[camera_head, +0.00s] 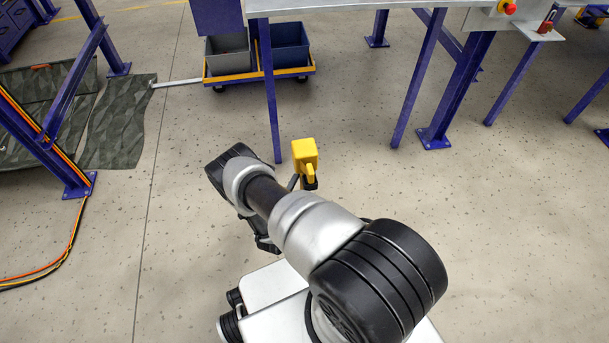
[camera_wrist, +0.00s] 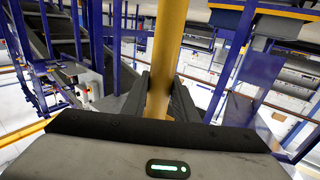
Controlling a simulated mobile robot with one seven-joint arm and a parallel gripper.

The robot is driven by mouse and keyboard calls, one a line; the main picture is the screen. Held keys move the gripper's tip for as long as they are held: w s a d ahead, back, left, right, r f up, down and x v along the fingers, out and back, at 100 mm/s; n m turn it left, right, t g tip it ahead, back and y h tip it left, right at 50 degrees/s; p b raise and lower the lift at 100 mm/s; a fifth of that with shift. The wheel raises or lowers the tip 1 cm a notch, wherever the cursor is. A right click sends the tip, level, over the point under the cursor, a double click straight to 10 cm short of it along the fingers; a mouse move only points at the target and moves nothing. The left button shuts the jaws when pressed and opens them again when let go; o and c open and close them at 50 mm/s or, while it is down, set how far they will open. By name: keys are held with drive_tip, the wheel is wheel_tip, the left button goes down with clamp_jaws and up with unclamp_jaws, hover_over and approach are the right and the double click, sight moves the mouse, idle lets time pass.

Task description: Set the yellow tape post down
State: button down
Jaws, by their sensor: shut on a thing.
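The yellow tape post shows in the head view as a yellow block-shaped part (camera_head: 304,150) just beyond my arm. In the wrist view its yellow shaft (camera_wrist: 169,45) runs from the top edge down between the dark fingers of my gripper (camera_wrist: 161,100). My gripper is shut on the shaft, with one finger on each side. In the head view my arm hides most of the gripper and the lower part of the post. I cannot tell from these views whether its lower end touches the floor.
Blue legs (camera_head: 270,105) of a grey-topped frame stand just behind the post, with more legs to the right. A cart (camera_head: 262,77) with two bins stands at the back. A dark patterned mat (camera_head: 115,130) and orange cables (camera_head: 72,235) lie left. Floor (camera_head: 500,220) at right is clear.

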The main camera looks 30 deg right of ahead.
drive_tip(key=shift+w+r, duration=0.15)
drive_tip(key=shift+r, duration=0.15)
drive_tip(key=c, duration=1.4)
unclamp_jaws()
drive_tip(key=shift+o, duration=0.3)
drive_tip(key=shift+s+f, duration=0.25)
drive_tip(key=shift+f, duration=0.2)
drive_tip(key=shift+a+r, duration=0.1)
